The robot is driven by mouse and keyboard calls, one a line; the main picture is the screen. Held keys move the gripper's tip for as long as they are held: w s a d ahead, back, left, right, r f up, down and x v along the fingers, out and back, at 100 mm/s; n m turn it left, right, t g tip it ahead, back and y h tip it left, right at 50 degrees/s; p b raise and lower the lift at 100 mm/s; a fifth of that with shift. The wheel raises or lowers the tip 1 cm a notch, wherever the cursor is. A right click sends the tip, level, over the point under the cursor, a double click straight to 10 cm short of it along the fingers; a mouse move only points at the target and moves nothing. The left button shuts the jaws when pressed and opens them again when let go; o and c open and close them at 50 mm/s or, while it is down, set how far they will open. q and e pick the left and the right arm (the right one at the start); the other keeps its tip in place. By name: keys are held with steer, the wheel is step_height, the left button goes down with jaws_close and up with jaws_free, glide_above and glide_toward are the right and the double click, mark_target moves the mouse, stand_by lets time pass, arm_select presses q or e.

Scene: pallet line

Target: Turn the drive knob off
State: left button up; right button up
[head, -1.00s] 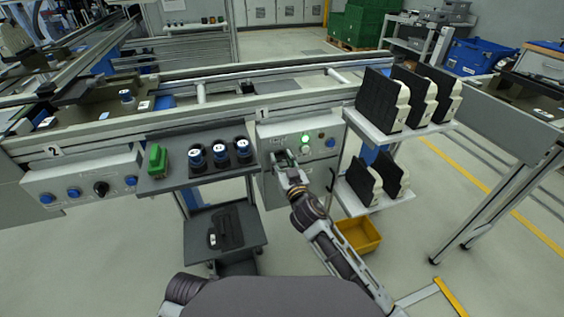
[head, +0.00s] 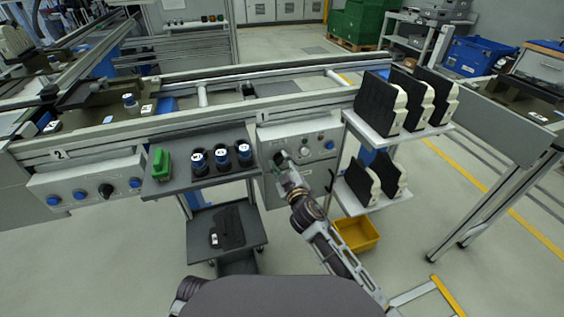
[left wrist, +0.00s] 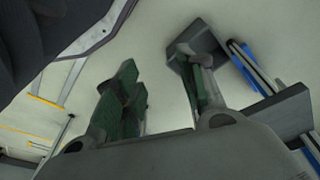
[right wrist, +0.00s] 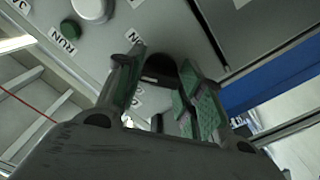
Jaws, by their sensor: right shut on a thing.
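The control panel (head: 312,160) marked 1 is on the front of the line. My right gripper (head: 280,158) is at the left part of this panel. In the right wrist view, the black drive knob (right wrist: 160,68) sits between the fingers of my right gripper (right wrist: 160,88), which is shut on it. The fingers and the viewing angle hide much of the knob, so its pointer cannot be read. A green button (right wrist: 70,28) beside a RUN label and a pale round lamp (right wrist: 92,8) are nearby. My left gripper (left wrist: 165,95) is open and empty, away from the panel.
A grey shelf (head: 175,183) left of the panel holds a green item (head: 161,164) and several dark cups. Racks with black-and-cream parts (head: 381,103) stand close on the right. A yellow bin (head: 357,233) is on the floor below. Another knob panel (head: 85,185) is far left.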

steer(key=n, duration=0.2)
steer(key=shift+n+p, duration=0.4)
steer(key=n+p, duration=0.1)
steer(key=n, duration=0.2)
steer(key=shift+n, duration=1.2)
arm_select(q)
step_height(320, 180, down, 6)
steer(key=a+p, duration=0.1)
steer(key=shift+s+g, duration=0.3)
arm_select(e)
steer(key=shift+n, duration=1.4)
arm_select(q)
steer(key=shift+s+a+f, duration=0.1)
steer(key=shift+a+f, duration=0.05)
steer(key=shift+f, duration=0.1)
arm_select(e)
steer(key=shift+f, duration=0.1)
steer(key=o, duration=0.9)
arm_select(q)
steer(key=shift+r, duration=0.1)
arm_select(e)
steer(key=shift+o, duration=0.6)
